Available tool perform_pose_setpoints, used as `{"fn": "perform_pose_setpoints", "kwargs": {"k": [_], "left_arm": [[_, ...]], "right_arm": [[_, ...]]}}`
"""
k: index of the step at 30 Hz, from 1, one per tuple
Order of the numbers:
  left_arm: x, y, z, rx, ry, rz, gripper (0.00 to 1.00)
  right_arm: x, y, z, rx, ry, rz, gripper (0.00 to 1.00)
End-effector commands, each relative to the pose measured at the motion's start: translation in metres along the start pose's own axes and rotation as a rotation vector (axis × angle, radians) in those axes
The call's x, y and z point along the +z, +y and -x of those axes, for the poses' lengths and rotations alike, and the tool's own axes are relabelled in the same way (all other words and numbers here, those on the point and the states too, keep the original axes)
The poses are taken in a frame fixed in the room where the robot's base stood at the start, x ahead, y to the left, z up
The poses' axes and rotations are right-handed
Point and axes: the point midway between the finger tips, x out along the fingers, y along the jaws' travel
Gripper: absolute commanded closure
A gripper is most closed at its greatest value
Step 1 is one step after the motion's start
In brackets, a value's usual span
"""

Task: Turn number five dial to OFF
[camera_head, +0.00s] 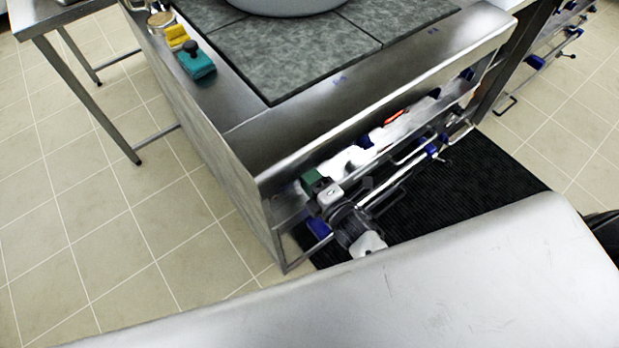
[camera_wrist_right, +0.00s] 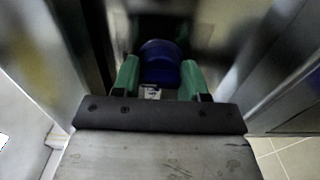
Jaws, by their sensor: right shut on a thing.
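A blue dial (camera_wrist_right: 162,55) sits between the two green fingers of my right gripper (camera_wrist_right: 160,78) in the right wrist view. The fingers are closed on its sides. In the head view my right gripper (camera_head: 313,182) is at the near left end of the stove's steel front, under the top edge. The gripped dial is hidden there by the gripper and the edge. No number on the dial can be read, and its setting cannot be told. My left gripper is not in view.
The steel stove (camera_head: 340,120) has dark plates on top with a large grey pot (camera_head: 290,5). A steel rail (camera_head: 385,190) runs along its front below the dials. A yellow item (camera_head: 177,37) and a teal item (camera_head: 198,64) lie at the left edge. A black mat (camera_head: 490,195) covers the floor.

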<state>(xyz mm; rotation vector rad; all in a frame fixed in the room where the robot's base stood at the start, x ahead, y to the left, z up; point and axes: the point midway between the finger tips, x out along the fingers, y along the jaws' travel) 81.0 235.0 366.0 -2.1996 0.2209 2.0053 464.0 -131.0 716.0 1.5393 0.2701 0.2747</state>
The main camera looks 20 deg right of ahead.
Motion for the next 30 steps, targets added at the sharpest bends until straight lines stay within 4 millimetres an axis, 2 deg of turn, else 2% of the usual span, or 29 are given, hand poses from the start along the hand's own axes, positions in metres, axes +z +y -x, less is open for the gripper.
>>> {"fn": "perform_pose_setpoints", "kwargs": {"k": [7, 8, 12, 22, 26, 30], "left_arm": [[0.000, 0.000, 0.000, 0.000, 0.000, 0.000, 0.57], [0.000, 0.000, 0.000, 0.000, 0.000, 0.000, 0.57], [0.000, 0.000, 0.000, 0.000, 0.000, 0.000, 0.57], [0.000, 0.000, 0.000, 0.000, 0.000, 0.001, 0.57], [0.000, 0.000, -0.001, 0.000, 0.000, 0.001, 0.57], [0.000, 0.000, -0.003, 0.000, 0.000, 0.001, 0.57]], "right_arm": [[0.000, -0.001, 0.000, -0.001, 0.001, 0.003, 0.80], [0.000, -0.001, 0.000, -0.001, 0.001, 0.003, 0.52], [0.000, 0.000, 0.000, -0.001, 0.001, 0.002, 0.34], [0.000, -0.001, 0.006, -0.001, 0.000, 0.001, 0.34], [0.000, -0.002, 0.025, -0.003, 0.001, 0.001, 0.34], [-0.001, -0.002, 0.054, -0.004, 0.001, 0.000, 0.34]]}}
